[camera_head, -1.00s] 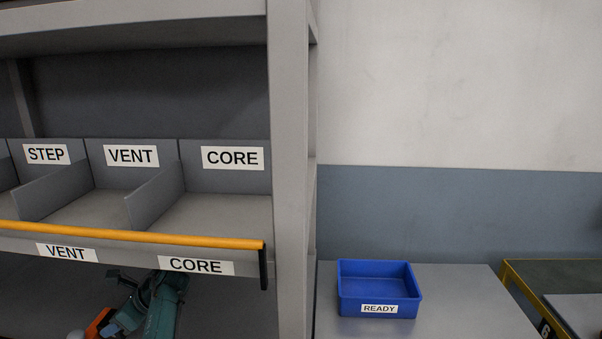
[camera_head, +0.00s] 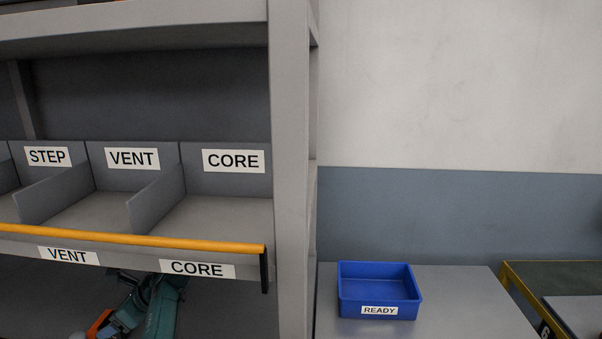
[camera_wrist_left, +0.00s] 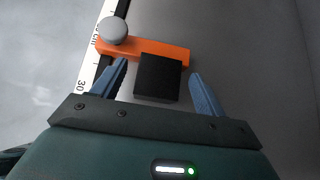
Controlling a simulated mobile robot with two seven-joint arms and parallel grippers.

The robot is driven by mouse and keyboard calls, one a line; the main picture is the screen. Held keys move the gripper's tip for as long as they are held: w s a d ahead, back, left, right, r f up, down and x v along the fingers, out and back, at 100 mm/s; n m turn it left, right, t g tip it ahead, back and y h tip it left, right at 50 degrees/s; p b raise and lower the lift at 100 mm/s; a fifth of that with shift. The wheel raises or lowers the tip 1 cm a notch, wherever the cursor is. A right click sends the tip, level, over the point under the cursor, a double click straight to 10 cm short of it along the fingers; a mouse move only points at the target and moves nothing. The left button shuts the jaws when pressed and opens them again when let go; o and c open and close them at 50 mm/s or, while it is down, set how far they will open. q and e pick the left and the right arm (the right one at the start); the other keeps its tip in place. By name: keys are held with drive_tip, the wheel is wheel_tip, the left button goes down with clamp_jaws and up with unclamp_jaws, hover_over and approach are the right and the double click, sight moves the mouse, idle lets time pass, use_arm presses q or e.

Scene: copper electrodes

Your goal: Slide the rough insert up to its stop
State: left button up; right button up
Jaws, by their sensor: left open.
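A black block (camera_wrist_left: 158,78), which looks like the rough insert, lies on a grey surface in the left wrist view. Its far edge meets or overlaps the orange stop (camera_wrist_left: 170,53); I cannot tell whether they touch. The stop carries a round grey knob (camera_wrist_left: 113,30) and sits across a white scale (camera_wrist_left: 84,78). My left gripper (camera_wrist_left: 160,71) is open, with one blue finger on each side of the block and a gap to each. In the head view my left arm shows below the shelf lip, with part of the orange stop (camera_head: 99,323) beside it. My right gripper is not in view.
The shelf lip with its yellow rail (camera_head: 130,239) overhangs my left arm. Bins labelled STEP, VENT and CORE above it look empty. An empty blue READY tray (camera_head: 380,292) stands on a grey table (camera_head: 455,300) to the right, with free room around it.

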use_arm(q)
drive_tip(key=shift+d+r, duration=0.35)
drive_tip(key=shift+r, duration=0.45)
drive_tip(key=shift+d+r, duration=0.25)
drive_tip(key=shift+r, duration=0.35)
drive_tip(key=shift+d+r, duration=0.25)
drive_tip(key=shift+r, duration=0.3)
